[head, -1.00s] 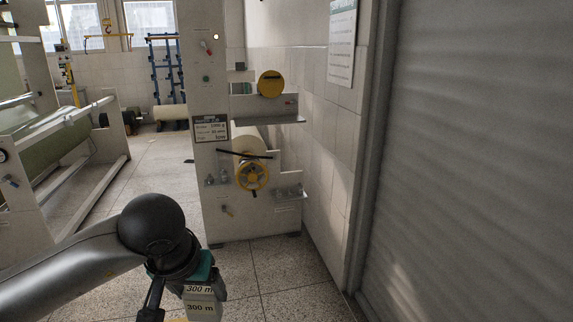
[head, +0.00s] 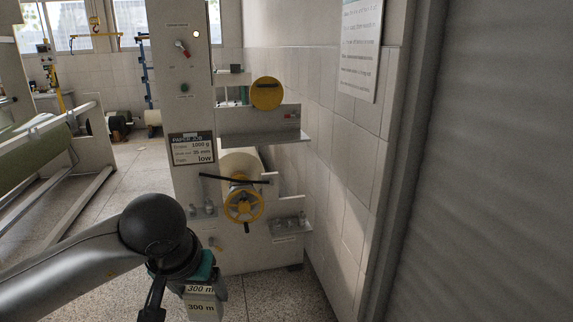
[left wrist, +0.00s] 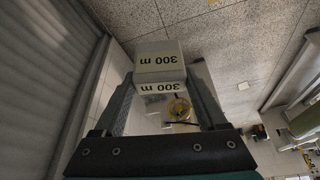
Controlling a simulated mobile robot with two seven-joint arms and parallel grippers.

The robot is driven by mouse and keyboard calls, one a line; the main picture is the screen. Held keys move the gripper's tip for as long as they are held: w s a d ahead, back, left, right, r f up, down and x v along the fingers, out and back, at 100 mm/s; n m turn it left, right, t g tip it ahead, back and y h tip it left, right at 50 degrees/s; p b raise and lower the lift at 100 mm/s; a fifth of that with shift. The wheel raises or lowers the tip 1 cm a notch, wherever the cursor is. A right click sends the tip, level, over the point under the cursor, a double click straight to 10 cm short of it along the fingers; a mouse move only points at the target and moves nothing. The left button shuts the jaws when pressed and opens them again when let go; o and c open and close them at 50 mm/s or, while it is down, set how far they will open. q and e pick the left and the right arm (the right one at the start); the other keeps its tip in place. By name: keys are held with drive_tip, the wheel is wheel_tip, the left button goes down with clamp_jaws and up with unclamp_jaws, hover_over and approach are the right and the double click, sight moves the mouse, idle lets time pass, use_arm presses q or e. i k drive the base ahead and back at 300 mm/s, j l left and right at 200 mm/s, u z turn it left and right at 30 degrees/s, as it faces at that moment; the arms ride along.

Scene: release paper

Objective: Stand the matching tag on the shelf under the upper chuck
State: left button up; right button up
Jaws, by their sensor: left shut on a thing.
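My left gripper (head: 204,284) is shut on a white tag (head: 201,307) marked "300 m", low in the head view. In the left wrist view the tag (left wrist: 159,62) sits between the two fingers, its lettering upside down in the picture. The upper chuck (head: 267,93) is a yellow disc on the machine's right side. The shelf (head: 283,139) under it is a grey plate; its visible top looks bare. The gripper is in front of the machine and well below this shelf in the picture, apart from it. My right gripper is out of view.
A lower chuck with a yellow handwheel (head: 243,206) and a dark bar sits below the shelf. A lower ledge (head: 290,227) holds small metal parts. A job sign (head: 192,149) reads 1000 g, 35 mm, low. A tiled wall and grey shutter (head: 490,160) close the right side.

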sight(247, 140)
drive_tip(key=i, duration=2.5)
